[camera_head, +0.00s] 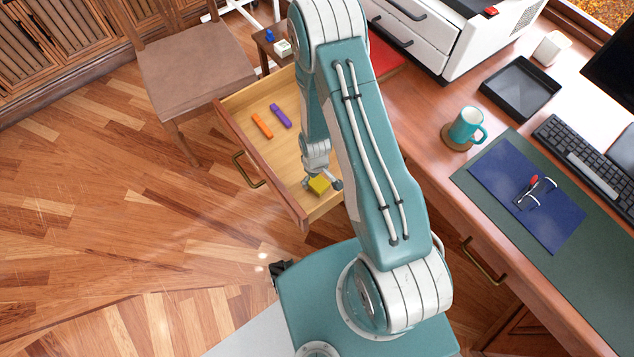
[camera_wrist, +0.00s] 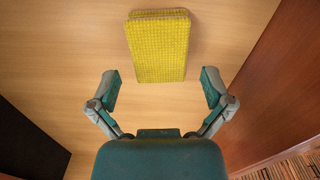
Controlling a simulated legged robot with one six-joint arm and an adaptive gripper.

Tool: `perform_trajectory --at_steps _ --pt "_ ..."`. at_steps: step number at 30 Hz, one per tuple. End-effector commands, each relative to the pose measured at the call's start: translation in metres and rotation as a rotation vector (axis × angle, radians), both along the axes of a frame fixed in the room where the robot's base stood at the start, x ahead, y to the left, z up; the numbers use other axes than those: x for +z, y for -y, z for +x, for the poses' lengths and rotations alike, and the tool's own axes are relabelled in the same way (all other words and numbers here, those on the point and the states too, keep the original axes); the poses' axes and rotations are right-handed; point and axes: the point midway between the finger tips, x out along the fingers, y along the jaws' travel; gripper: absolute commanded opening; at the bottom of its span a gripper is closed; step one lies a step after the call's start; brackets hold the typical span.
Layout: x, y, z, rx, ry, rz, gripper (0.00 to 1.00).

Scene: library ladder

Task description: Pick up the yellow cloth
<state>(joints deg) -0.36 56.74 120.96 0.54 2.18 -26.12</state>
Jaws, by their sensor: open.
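The yellow cloth (camera_head: 318,185) lies folded into a small rectangular block in the open wooden drawer (camera_head: 243,109), near its front right corner. In the wrist view the cloth (camera_wrist: 158,46) has a waffle texture and lies flat on the drawer bottom, ahead of the fingers. My gripper (camera_head: 322,183) reaches down into the drawer over the cloth. In the wrist view my gripper (camera_wrist: 160,90) is open, with one finger to each side and nothing between the tips. The cloth's near edge is just short of the line between the fingertips. Contact cannot be told.
An orange block (camera_head: 262,125) and a purple block (camera_head: 281,116) lie further back in the drawer. Drawer walls stand close on both sides of my gripper. A chair (camera_head: 193,66) is left of the drawer. The desk right of it holds a teal mug (camera_head: 467,125).

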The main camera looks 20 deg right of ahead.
Motion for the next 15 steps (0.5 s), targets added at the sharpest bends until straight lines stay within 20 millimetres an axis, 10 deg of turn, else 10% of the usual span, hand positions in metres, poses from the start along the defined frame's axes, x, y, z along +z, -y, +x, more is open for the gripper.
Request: perform_trajectory --at_steps 13,15 --pt "-0.018 0.0 -0.001 0.0 0.004 -0.001 1.0" --pt "-0.018 0.0 -0.001 0.0 0.004 -0.001 0.78"
